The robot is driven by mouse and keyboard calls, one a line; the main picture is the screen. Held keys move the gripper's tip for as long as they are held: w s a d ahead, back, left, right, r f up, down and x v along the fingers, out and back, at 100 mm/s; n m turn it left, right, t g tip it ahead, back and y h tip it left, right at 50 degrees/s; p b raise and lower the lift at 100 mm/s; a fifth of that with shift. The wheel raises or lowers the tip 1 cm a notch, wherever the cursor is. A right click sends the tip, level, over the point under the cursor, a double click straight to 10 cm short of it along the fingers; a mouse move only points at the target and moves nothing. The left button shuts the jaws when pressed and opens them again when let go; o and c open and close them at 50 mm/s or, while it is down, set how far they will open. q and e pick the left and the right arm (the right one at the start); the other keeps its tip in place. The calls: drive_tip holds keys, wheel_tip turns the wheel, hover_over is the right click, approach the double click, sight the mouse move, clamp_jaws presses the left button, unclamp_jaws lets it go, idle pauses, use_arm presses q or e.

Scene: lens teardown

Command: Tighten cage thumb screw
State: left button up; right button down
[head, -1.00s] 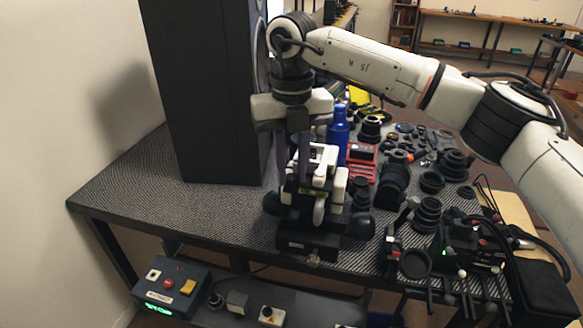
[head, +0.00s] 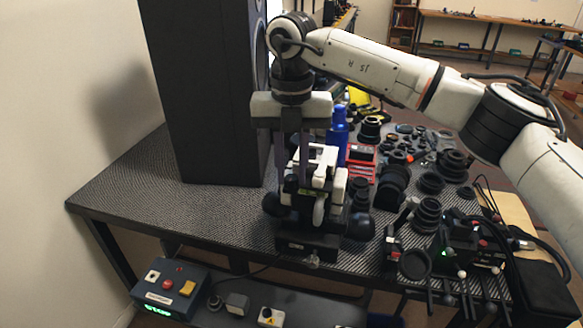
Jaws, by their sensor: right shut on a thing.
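A black-and-white cage assembly (head: 318,205) stands upright on a dark base (head: 305,243) near the table's front edge. My right gripper (head: 291,186) points straight down over its left side. Its two dark, slim fingers reach down to the assembly and are shut on a small part there. That part is hidden by the fingertips and too small to make out, so I cannot clearly see the thumb screw. My left gripper is not in view.
A tall black cabinet (head: 205,95) stands behind left. A blue bottle (head: 338,135) and a red case (head: 361,157) are close behind the assembly. Several lens parts (head: 391,187) crowd the right side. The patterned table (head: 150,190) is clear at left.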

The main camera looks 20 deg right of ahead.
sight(292, 177)
drive_tip(key=c, duration=1.8)
unclamp_jaws()
drive_tip(key=shift+r, duration=0.1)
wheel_tip(292, 177, up, 10)
drive_tip(key=shift+r, duration=0.1)
drive_tip(key=shift+s, duration=0.1)
